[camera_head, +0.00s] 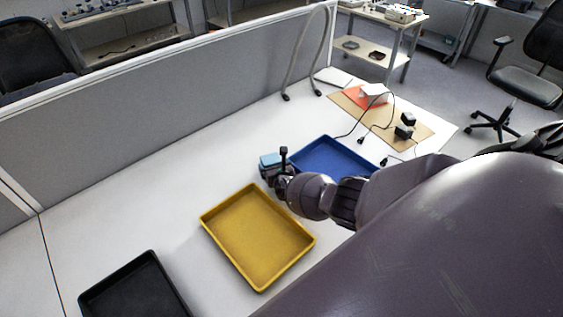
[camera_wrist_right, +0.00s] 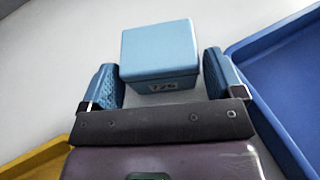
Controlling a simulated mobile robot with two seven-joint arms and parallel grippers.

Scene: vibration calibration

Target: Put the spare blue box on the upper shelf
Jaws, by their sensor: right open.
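A light blue lidded box (camera_head: 271,159) with a small dark-marked label stands on the white table, between the yellow and blue trays. It also shows in the right wrist view (camera_wrist_right: 160,47), its label facing the wrist. My right gripper (camera_head: 273,173) is at the box. In the right wrist view the gripper (camera_wrist_right: 161,66) is open, with one blue textured finger on each side of the box's near part. A gap shows between each finger and the box. My left gripper is not in view. Which shelf is the upper shelf cannot be told.
A yellow tray (camera_head: 258,236), a blue tray (camera_head: 335,158) and a black tray (camera_head: 135,291) lie on the white table (camera_head: 150,200). A grey partition (camera_head: 160,99) runs along its back. Cables and small black blocks lie at right. Shelved stands (camera_head: 372,50) are beyond.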

